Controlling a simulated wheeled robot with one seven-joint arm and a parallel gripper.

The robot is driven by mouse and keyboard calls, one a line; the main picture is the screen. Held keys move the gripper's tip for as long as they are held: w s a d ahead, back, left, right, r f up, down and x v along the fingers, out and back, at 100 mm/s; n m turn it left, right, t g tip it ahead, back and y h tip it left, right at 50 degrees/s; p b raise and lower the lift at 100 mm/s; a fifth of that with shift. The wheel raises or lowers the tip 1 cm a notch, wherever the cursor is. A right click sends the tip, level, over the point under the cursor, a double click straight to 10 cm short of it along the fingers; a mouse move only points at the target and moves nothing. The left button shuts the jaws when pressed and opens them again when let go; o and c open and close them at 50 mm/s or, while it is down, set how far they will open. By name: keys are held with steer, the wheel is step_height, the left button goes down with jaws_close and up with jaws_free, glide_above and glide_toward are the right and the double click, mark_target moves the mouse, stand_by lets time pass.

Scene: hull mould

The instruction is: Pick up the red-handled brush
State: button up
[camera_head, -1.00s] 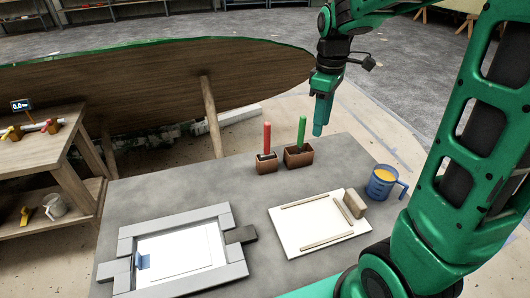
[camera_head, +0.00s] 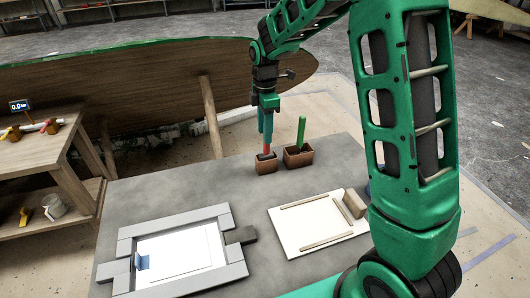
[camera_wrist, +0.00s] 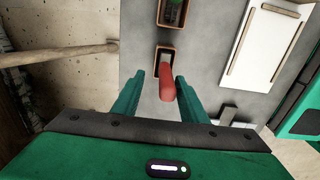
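The red-handled brush (camera_head: 267,149) stands upright in a small brown box (camera_head: 265,167) at the back of the grey table. My gripper (camera_head: 266,138) is above this box, pointing down, with its fingers around the upper part of the red handle. In the wrist view the red handle (camera_wrist: 167,84) sits between the two green fingers of my gripper (camera_wrist: 157,82), with gaps showing on both sides. The gripper is open. The brush's lower end is hidden in the box.
A green-handled brush (camera_head: 301,130) stands in a second brown box (camera_head: 298,156) just right. A cream board (camera_head: 300,227) with strips and a grey frame (camera_head: 130,246) lie nearer. A wooden hull (camera_head: 150,85) and its post (camera_head: 211,118) stand behind the table.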

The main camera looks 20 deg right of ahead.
mark_target(267, 148)
steer(key=shift+s+d+f, duration=0.1)
steer(key=shift+s+f, duration=0.1)
steer(key=shift+f, duration=1.25)
steer(key=shift+s+d+f, duration=0.1)
steer(key=shift+s+f, duration=0.1)
steer(key=shift+f, duration=1.25)
jaws_close()
